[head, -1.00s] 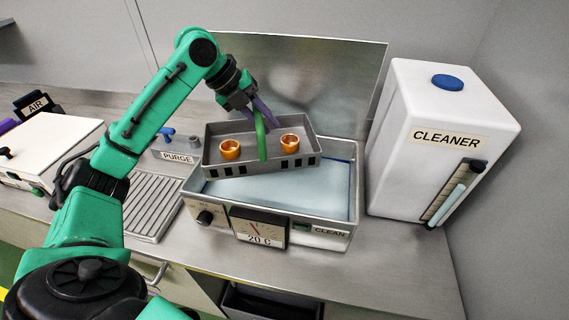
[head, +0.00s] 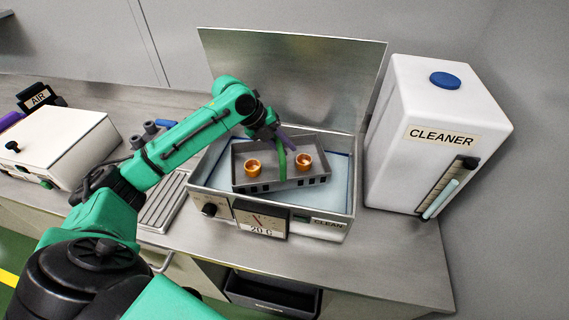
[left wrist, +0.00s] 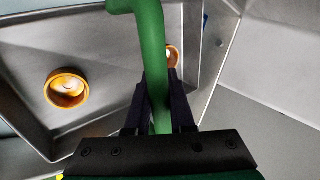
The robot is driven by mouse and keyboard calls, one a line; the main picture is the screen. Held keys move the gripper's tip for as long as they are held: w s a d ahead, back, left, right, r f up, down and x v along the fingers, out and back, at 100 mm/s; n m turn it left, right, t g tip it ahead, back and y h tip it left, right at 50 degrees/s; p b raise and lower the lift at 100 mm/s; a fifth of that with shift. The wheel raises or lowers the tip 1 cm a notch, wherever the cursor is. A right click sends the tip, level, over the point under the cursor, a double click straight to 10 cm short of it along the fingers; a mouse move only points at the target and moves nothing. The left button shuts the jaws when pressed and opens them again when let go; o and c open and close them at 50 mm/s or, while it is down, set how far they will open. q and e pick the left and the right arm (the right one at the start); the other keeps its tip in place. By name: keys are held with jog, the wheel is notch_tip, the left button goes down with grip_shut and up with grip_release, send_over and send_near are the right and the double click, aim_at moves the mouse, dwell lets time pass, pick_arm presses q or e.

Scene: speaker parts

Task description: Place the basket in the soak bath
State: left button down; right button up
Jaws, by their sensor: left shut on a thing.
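The grey basket (head: 318,180) holds two orange ring-shaped parts (head: 304,161) and has a green handle (head: 283,165). It is inside the opening of the soak bath (head: 344,205), whose pale blue bottom shows around it. I cannot tell whether it touches the bottom. My left gripper (head: 277,138) is shut on the handle above the basket. In the left wrist view the green handle (left wrist: 151,50) runs between the dark fingers (left wrist: 160,105), with an orange part (left wrist: 67,88) inside the basket. My right gripper is not in view.
The bath's raised metal lid (head: 300,75) stands behind it. A white CLEANER tank (head: 420,150) stands close on the right. A ribbed drain tray (head: 163,205) and a white box (head: 60,145) are at left. The counter in front of the tank is clear.

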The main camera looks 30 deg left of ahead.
pick_arm(q)
notch_tip(320, 180, down, 8)
jog(key=shift+r+p, duration=0.15)
jog(key=shift+p, duration=0.7)
jog(key=shift+f, duration=0.25)
jog(key=c, duration=0.8)
grip_release()
jog(key=shift+f, duration=0.1)
jog(key=shift+o, duration=0.2)
jog(key=shift+s, duration=0.1)
